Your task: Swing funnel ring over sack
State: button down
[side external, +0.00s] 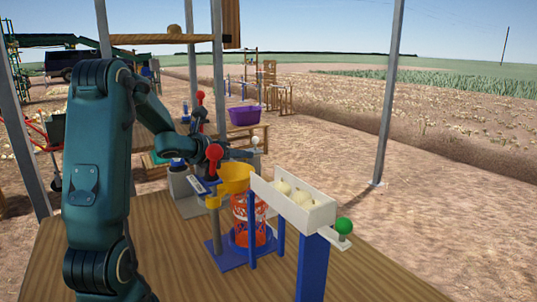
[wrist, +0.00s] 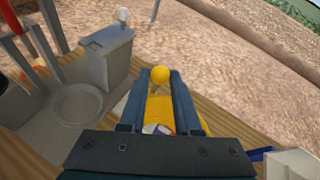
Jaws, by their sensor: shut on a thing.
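The yellow funnel ring (side external: 236,180) is in the side view, on an arm from a grey post, just above the orange-red net sack (side external: 250,222). It looks a little left of the sack's middle; exact alignment is unclear. The sack stands upright on a blue base (side external: 226,253). My gripper (side external: 250,154) is at the funnel's upper rim. In the wrist view my gripper's dark fingers (wrist: 160,82) are shut around a yellow round-topped knob (wrist: 160,74), with yellow funnel (wrist: 187,118) below. A small white, red and blue patch shows between the fingers; I cannot tell what it is.
A white trough (side external: 314,214) with pale onions stands close right of the funnel, with a green knob (side external: 344,226) at its end. A red-knobbed lever (side external: 214,152) is close left. A grey bin (wrist: 108,58) stands behind.

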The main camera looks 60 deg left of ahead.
jog(key=shift+w+d+m+h, duration=0.45)
jog(key=shift+d+m+h, duration=0.05)
jog(key=shift+d, duration=0.1)
jog(key=w+d+m+h, duration=0.2)
jog(key=d+m+h, duration=0.4)
jog(key=d+h, duration=0.1)
jog(key=shift+w+d+h, duration=0.2)
jog(key=shift+d+h, duration=0.05)
jog(key=shift+h, duration=0.05)
jog(key=shift+d+m, duration=0.15)
jog(key=shift+m, duration=0.15)
jog(key=c, duration=0.6)
grip_release()
